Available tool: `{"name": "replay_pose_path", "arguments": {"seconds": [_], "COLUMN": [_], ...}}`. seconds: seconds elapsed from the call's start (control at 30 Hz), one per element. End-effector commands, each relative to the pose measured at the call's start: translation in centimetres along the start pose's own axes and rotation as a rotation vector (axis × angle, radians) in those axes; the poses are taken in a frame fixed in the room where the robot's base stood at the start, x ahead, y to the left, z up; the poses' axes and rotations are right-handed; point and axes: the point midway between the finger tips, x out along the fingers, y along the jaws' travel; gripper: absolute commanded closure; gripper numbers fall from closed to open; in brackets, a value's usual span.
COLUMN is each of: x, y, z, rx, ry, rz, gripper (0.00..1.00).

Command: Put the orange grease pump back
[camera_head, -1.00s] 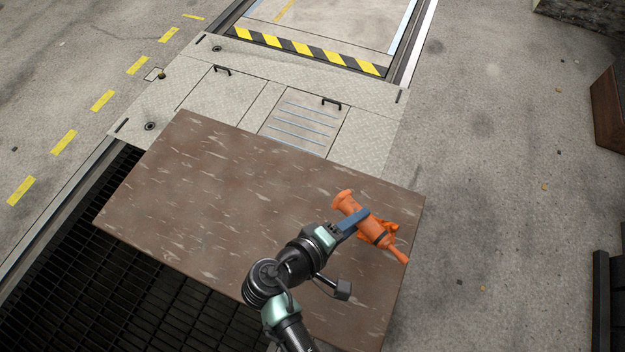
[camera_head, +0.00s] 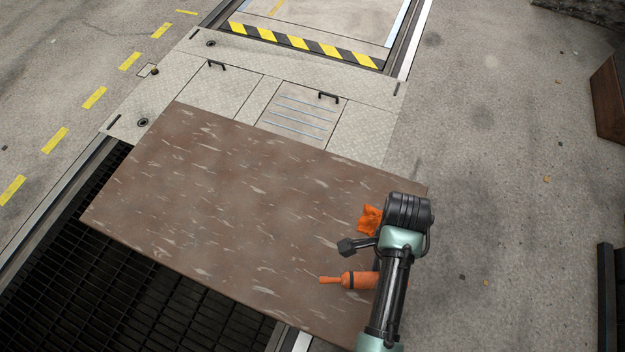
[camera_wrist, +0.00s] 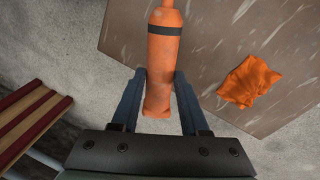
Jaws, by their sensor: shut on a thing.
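The orange grease pump (camera_head: 358,280) is a bottle shape with a dark band and a narrow nozzle. The floor shows below that end, past the table edge.
A crumpled orange cloth (camera_head: 369,218) lies on the brown table (camera_head: 220,200) near its right edge. The rest of the tabletop is clear. A dark grating (camera_head: 130,290) lies at left. A bench with red and cream slats (camera_wrist: 30,115) stands left in the wrist view.

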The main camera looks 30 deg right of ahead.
Motion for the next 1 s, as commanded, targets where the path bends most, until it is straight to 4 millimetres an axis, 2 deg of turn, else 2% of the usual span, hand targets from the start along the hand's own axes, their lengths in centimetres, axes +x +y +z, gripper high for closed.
{"name": "replay_pose_path", "arguments": {"seconds": [0.1,0.33,1.0], "x": [0.5,-0.1,-0.1], "y": [0.3,0.1,0.0], "z": [1.1,2.8,3.2], "rx": [0.158,0.343,0.380], "ry": [-0.021,-0.036,-0.035], "rz": [-0.083,-0.179,-0.195], "gripper": [1.00,1.00,1.00]}}
